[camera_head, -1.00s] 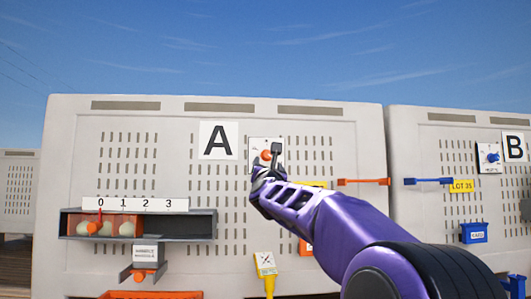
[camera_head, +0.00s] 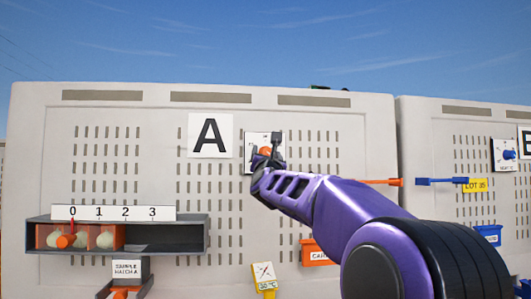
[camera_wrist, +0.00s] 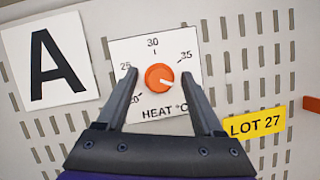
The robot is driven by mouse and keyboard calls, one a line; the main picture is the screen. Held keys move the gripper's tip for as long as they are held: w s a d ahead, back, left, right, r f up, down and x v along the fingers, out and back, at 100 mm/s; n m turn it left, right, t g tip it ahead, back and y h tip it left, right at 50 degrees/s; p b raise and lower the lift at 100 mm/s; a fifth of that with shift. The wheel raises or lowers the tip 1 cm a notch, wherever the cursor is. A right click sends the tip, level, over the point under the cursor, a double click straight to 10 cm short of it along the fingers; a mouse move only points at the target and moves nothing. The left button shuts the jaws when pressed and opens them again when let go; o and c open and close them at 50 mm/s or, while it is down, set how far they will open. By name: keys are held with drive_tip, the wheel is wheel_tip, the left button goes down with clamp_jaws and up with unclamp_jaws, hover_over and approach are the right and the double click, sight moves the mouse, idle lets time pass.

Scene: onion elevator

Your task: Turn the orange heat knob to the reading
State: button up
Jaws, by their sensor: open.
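The orange heat knob (camera_wrist: 159,77) is on a white dial plate (camera_wrist: 125,50) marked HEAT °C. The numbers 20, 25, 30 and 35 show; the plate's lower right is partly hidden by a finger. The knob's pale mark points right and slightly down, below 35. My gripper (camera_wrist: 159,72) is open, one finger on each side of the knob, with a gap visible on both sides. In the head view the knob (camera_head: 265,151) is partly hidden behind my gripper (camera_head: 265,147).
A large A sign (camera_head: 210,135) is left of the dial. A shelf (camera_head: 180,237) with a 0 to 3 scale holds pale round items. An orange lever (camera_head: 380,182) sticks out at the right. A yellow LOT 27 label (camera_wrist: 256,124) is right of the dial.

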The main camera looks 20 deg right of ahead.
clamp_jaws()
idle(0.3)
drive_tip(key=shift+b, duration=0.35)
